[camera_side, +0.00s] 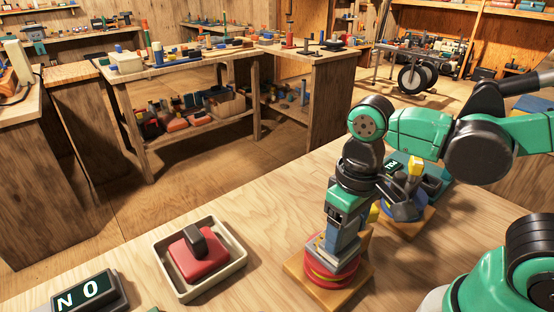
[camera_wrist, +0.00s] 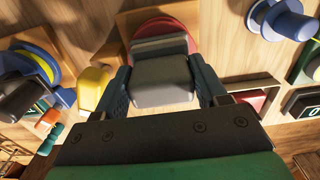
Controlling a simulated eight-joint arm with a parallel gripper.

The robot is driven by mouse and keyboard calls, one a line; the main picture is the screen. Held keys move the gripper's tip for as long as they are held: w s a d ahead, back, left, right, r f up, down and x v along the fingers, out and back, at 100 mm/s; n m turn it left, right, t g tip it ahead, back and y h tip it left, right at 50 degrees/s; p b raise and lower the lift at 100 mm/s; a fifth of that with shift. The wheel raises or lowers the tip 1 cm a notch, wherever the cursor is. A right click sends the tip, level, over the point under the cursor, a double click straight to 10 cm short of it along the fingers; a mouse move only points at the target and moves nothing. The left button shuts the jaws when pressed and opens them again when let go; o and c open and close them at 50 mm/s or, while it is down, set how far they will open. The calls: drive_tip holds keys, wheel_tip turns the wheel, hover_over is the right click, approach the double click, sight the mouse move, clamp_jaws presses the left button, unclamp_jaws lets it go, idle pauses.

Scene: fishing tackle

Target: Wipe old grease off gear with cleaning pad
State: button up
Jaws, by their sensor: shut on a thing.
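My gripper (camera_side: 338,228) points down, shut on a grey block-shaped pad (camera_wrist: 160,72). In the side view the pad (camera_side: 331,244) is at the top of a round red piece of gear with a yellow band (camera_side: 330,277), which sits on a square wooden board. The pad seems to touch it, but I cannot be sure. In the wrist view the pad lies between both fingers (camera_wrist: 163,88) and hides part of the red gear (camera_wrist: 165,27). Any grease is too small to tell.
A pale tray (camera_side: 240,262) holds a red pad with a black handle (camera_side: 197,258). A dark sign reading NO (camera_side: 85,296) stands left of it. Blue round gear (camera_side: 402,208) on another board stands behind my gripper, near a yellow block (camera_wrist: 92,88). The bench between is clear.

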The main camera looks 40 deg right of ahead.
drive_tip(key=shift+w, duration=2.35)
drive_tip(key=r, duration=0.2)
drive_tip(key=shift+s+r, duration=0.2)
drive_tip(key=shift+r, duration=3.05)
drive_tip(key=shift+f, duration=0.1)
